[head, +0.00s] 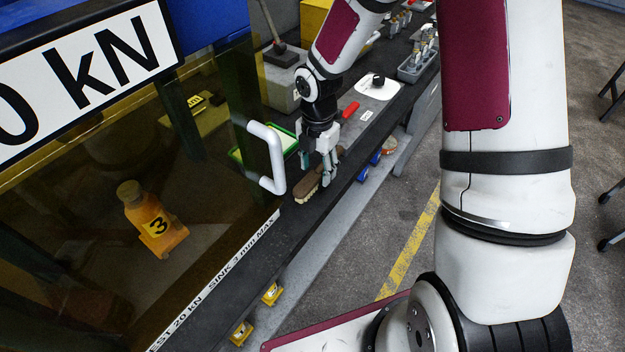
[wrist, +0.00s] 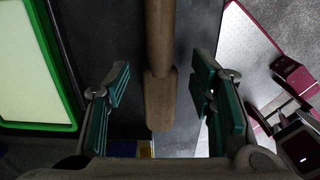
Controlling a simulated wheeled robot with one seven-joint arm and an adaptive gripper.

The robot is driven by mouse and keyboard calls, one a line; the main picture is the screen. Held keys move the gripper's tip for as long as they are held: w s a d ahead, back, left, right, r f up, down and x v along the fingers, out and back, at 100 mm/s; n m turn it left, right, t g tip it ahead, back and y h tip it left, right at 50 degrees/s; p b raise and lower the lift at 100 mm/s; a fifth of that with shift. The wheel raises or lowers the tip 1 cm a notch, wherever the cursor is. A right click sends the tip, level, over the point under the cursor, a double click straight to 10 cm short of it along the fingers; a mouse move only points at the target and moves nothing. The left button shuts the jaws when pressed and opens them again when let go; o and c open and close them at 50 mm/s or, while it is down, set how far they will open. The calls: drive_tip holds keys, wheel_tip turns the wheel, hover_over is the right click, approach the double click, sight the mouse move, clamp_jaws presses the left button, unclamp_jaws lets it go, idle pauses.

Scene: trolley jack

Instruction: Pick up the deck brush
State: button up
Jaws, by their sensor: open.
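The deck brush (head: 307,187) lies on the dark bench ledge, brown on top with pale bristles showing along its side. In the wrist view, a long brown wooden piece of the brush (wrist: 159,100) runs down the middle, narrow at the top and wider below. My gripper (head: 320,172) is open and points down at the brush, partly covering its far end. In the wrist view my gripper (wrist: 162,85) has its teal-padded fingers on either side of the wood, with a gap on each side. I cannot tell how far the fingertips reach down beside it.
A white door handle (head: 270,158) on a tinted guard stands left of the brush. A green-rimmed tray (wrist: 72,100) lies nearby on the left. A red-handled tool (head: 348,110) and a white plate (head: 378,88) lie farther along the bench. The floor right of the ledge is open.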

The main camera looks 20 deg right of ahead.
drive_tip(key=shift+f, duration=1.2)
clamp_jaws()
drive_tip(key=shift+r, duration=0.15)
drive_tip(key=shift+w+r, duration=0.1)
drive_tip(key=shift+r, duration=0.55)
wheel_tip(320, 180, up, 2)
drive_tip(key=shift+r, duration=0.1)
drive_tip(key=s+d+r+p, duration=0.1)
drive_tip(key=s+d, duration=0.1)
drive_tip(key=s, duration=1.4)
drive_tip(key=shift+d+r, duration=0.15)
